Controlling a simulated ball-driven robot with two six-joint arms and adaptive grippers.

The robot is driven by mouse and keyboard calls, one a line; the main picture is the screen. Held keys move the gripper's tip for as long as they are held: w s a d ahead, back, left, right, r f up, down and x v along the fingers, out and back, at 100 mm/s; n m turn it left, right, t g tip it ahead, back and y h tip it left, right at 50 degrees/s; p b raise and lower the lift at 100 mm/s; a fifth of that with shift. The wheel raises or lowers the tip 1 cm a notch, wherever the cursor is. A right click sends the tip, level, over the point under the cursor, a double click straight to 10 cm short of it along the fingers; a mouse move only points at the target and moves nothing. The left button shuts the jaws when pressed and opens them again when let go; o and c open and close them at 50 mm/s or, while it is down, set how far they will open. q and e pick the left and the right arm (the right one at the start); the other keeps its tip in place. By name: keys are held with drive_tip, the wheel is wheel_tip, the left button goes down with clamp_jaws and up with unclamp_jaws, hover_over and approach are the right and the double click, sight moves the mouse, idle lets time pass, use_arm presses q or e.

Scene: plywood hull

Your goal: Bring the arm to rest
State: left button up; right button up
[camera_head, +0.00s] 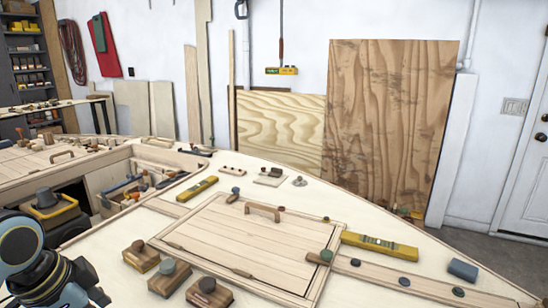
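My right arm and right gripper are not in view.
A hatch panel (235,240) with a wooden handle (263,208) lies on the deck. Wooden blocks with knobs (209,293) stand in front. Yellow levels (380,246) and a blue-grey block (463,270) lie around it.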

use_arm(q)
drive_tip(key=s+d+r+n+y, duration=0.25)
drive_tip(key=s+n, duration=0.55)
drive_tip(key=s, duration=1)
wheel_tip(320, 180, down, 32)
drive_tip(key=s+a+g+b, duration=0.1)
drive_tip(key=a+b, duration=0.1)
drive_tip(key=b, duration=0.4)
drive_tip(key=s+a+f+g+b, duration=0.1)
drive_tip(key=s+f+b, duration=0.4)
drive_tip(key=s+f, duration=1.3)
wheel_tip(320, 180, down, 4)
drive_tip(key=shift+s+a+r+h+b, duration=0.1)
drive_tip(key=shift+s+a+h+b, duration=0.1)
drive_tip(key=shift+s+h+b, duration=0.2)
drive_tip(key=shift+s+g, duration=0.15)
drive_tip(key=shift+g, duration=0.15)
drive_tip(key=shift+c, duration=0.4)
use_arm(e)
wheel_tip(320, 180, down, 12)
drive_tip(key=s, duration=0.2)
